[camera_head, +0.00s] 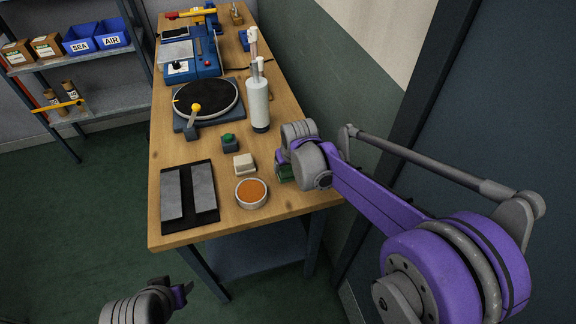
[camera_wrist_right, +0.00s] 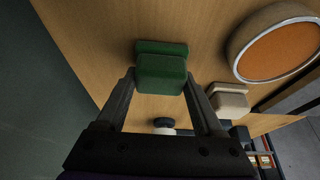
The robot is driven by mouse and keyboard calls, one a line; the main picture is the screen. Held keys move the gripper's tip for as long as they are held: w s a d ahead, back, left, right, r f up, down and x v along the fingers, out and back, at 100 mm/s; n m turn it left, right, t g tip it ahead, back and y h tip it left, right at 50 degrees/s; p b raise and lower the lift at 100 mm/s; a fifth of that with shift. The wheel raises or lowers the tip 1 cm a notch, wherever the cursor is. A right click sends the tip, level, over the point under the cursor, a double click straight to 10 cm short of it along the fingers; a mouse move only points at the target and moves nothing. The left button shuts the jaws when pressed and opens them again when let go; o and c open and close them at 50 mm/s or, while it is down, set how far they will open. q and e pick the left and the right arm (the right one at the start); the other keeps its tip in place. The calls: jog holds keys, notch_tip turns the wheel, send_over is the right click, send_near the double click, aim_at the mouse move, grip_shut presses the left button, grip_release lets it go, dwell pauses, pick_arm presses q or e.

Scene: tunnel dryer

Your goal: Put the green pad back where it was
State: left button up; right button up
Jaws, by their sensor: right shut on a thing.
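The green pad (camera_head: 285,173) is at the right edge of the wooden table, mostly hidden behind my right wrist in the head view. In the right wrist view the green pad (camera_wrist_right: 162,74) sits between the two fingertips of my right gripper (camera_wrist_right: 160,84), which is shut on it. The pad is close to the table top; I cannot tell whether it touches. My left gripper (camera_head: 180,292) is at the lower left, off the table and apart from everything; its jaw opening is unclear.
A white pad (camera_head: 244,163) and a round orange-topped dish (camera_head: 251,193) are left of my right gripper.

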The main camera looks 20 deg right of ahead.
jog(key=shift+f, duration=0.15)
jog(key=o, duration=1.3)
jog(key=shift+r, duration=0.25)
jog(key=v, duration=1)
jog(key=s+d+f, duration=0.1)
jog(key=s+f, duration=0.2)
jog(key=s, duration=0.8)
jog(key=s+d+f, duration=0.1)
jog(key=s+f, duration=0.3)
jog(key=s, duration=0.8)
jog(key=shift+d+f+t+p, duration=0.3)
jog(key=shift+d+t+p, duration=0.05)
jog(key=shift+t+p, duration=0.1)
jog(key=shift+s, duration=0.1)
